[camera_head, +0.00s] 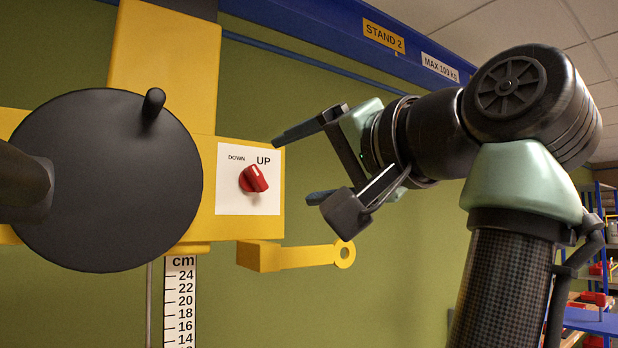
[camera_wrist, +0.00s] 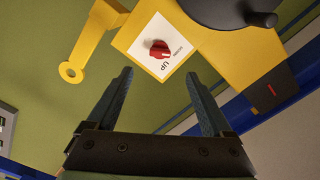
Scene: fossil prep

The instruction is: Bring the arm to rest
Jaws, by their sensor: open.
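My gripper (camera_head: 296,164) is open and empty at the middle of the head view, a little to the right of a white switch plate (camera_head: 232,197). A red knob (camera_head: 254,179) sits on the plate between the labels DOWN and UP, and its pointer leans toward UP. The wrist view shows my gripper (camera_wrist: 160,97) with its two fingers spread apart. The red knob (camera_wrist: 161,49) lies beyond the fingertips there, with a visible gap and nothing between the fingers. My arm runs from the gripper to the right side of the head view.
A yellow stand (camera_head: 165,55) carries a large black disc (camera_head: 110,185) with a small handle (camera_head: 153,102). A yellow bracket (camera_head: 290,254) with a ring end sticks out below the plate. A cm scale (camera_head: 180,305) hangs below. A blue beam (camera_head: 300,22) crosses above. Shelves (camera_head: 605,260) stand far right.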

